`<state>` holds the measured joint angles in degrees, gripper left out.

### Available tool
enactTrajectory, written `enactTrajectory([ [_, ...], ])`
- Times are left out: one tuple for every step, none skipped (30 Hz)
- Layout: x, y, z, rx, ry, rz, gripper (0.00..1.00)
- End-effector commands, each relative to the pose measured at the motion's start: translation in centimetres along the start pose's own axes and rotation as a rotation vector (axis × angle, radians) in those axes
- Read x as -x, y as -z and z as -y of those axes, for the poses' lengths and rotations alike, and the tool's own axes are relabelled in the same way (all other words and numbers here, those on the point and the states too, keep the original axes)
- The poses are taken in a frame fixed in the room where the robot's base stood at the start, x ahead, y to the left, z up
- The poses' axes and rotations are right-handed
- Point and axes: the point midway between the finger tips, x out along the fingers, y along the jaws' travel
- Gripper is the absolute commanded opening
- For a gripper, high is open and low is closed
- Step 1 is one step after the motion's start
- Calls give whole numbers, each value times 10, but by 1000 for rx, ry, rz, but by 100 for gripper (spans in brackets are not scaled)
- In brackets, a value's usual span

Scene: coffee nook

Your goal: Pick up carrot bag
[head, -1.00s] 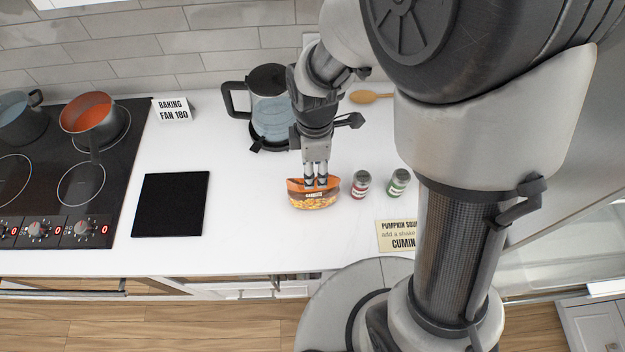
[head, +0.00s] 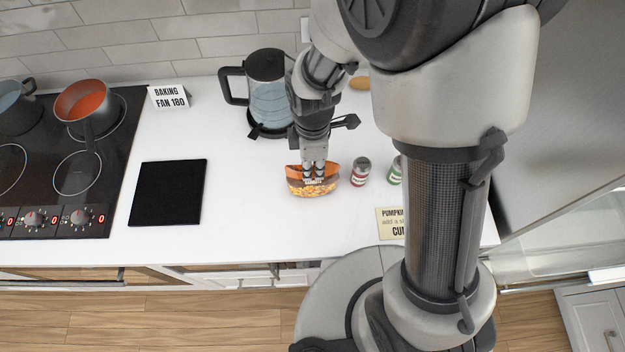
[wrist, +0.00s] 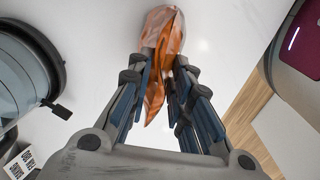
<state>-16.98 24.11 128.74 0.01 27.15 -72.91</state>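The carrot bag (head: 314,187), an orange pouch with a printed front, stands on the white counter, and it also shows in the wrist view (wrist: 163,32). My gripper (head: 314,173) points down at the top of the bag. In the wrist view my gripper (wrist: 160,68) has one finger on each side of the bag. A pale gap shows between the bag's upper edge and the right finger. Contact at the fingertips is hard to make out.
Two spice jars (head: 360,172) (head: 395,171) stand close to the right of the bag. A glass kettle (head: 266,95) stands behind. A black mat (head: 168,193) lies left, beside the stove (head: 62,190). A recipe card (head: 390,224) lies front right. The counter left of the bag is clear.

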Motion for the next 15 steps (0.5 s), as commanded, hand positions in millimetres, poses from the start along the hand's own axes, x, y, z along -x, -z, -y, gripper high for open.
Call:
enactTrajectory([
  [0,0,0,0,0,0,14],
  [0,0,0,0,0,0,12],
  [0,0,0,0,0,0,9],
  [0,0,0,0,0,0,7],
  [0,0,0,0,0,0,5],
  [0,0,0,0,0,0,2],
  [0,0,0,0,0,0,0],
  [0,0,0,0,0,0,0],
  [0,0,0,0,0,0,0],
  [0,0,0,0,0,0,0],
  [0,0,0,0,0,0,0],
  [0,0,0,0,1,0,0],
  [0,0,0,0,1,0,0],
  [0,0,0,0,1,0,0],
  [0,0,0,0,1,0,0],
])
